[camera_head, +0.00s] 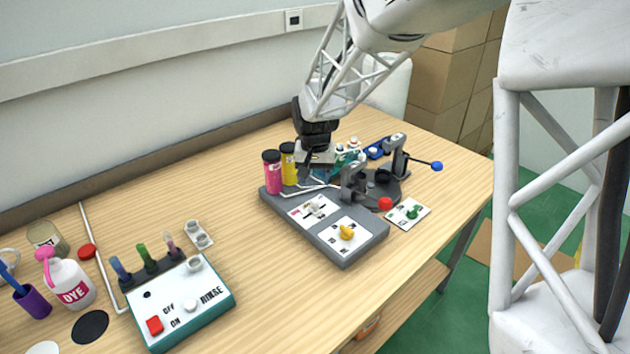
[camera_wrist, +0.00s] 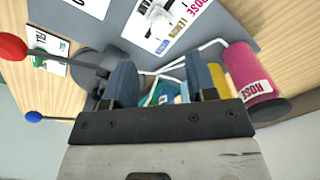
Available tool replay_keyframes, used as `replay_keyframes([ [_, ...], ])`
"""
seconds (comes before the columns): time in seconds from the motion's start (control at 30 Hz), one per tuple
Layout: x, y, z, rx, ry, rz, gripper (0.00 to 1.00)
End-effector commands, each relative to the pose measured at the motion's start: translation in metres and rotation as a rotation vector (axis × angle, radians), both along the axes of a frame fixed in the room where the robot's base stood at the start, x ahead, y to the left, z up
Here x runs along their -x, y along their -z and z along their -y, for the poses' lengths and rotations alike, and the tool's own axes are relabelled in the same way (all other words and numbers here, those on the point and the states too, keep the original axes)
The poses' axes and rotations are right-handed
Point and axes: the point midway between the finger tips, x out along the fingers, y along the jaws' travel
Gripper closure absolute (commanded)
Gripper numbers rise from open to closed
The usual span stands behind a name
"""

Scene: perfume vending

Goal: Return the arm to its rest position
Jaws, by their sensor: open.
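My gripper (camera_head: 318,160) is at the back of the grey perfume station (camera_head: 340,262), above the tabletop, between the yellow cylinder and the black press. In the wrist view my gripper (camera_wrist: 165,85) has its two blue-grey fingers apart, with no object clearly held between them. A teal item and a bit of yellow show behind the fingers. The pink ROSE cylinder (camera_wrist: 250,75) stands just right of the fingers in the wrist view. In the head view the pink cylinder (camera_head: 272,175) and the yellow cylinder (camera_head: 289,165) stand left of my gripper. Part of the station is hidden behind my gripper.
The black press with a blue-knobbed lever (camera_head: 436,166) and a red knob (camera_head: 385,203) stands close right. A rinse box (camera_head: 190,305) and DYE bottle (camera_head: 70,283) are at left. Wood between them is mostly clear.

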Motion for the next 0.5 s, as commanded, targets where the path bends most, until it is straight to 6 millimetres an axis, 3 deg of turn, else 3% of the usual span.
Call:
replay_keyframes([
  [0.5, 0.008, -0.010, 0.010, -0.003, 0.002, 0.008, 0.48],
])
